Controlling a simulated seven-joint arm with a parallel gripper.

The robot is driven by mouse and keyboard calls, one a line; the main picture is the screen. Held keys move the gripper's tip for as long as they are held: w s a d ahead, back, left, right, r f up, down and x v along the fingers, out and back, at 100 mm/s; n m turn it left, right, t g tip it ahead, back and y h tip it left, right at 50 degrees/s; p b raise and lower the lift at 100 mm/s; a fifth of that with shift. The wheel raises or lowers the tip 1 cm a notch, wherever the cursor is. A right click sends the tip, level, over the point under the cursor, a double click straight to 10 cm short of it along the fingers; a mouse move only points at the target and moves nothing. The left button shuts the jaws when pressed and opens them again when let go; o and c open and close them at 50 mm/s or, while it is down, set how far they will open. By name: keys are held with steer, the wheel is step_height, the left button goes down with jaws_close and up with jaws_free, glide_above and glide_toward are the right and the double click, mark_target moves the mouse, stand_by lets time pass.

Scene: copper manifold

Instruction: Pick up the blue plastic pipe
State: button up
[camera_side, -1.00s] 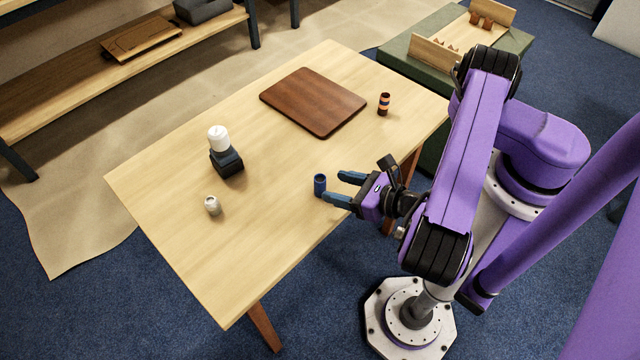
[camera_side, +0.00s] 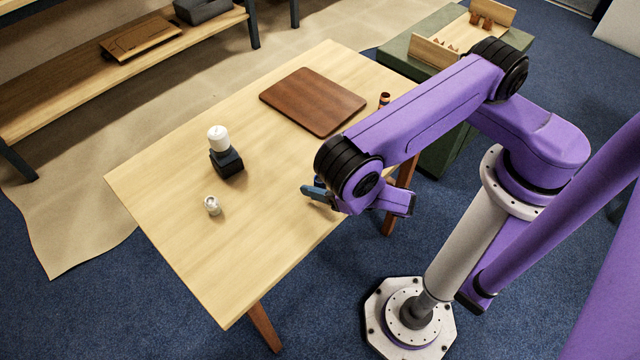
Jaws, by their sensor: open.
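My gripper (camera_side: 318,190) is at the pipe, low over the table, and is open. The other finger and most of the gripper body are hidden behind my purple arm. I cannot tell whether the fingers touch the pipe.
A brown board (camera_side: 312,101) lies at the back of the table. A dark striped cylinder (camera_side: 384,99) stands beside it, partly covered by my arm. A white cylinder on a black base (camera_side: 226,161) and a small whitish fitting (camera_side: 212,205) stand to the left. The table's front left is clear.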

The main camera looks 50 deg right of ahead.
steer(key=c, duration=1)
steer(key=shift+r, duration=0.15)
steer(key=shift+c, duration=0.2)
step_height(320, 180, up, 10)
steer(key=shift+f, duration=0.15)
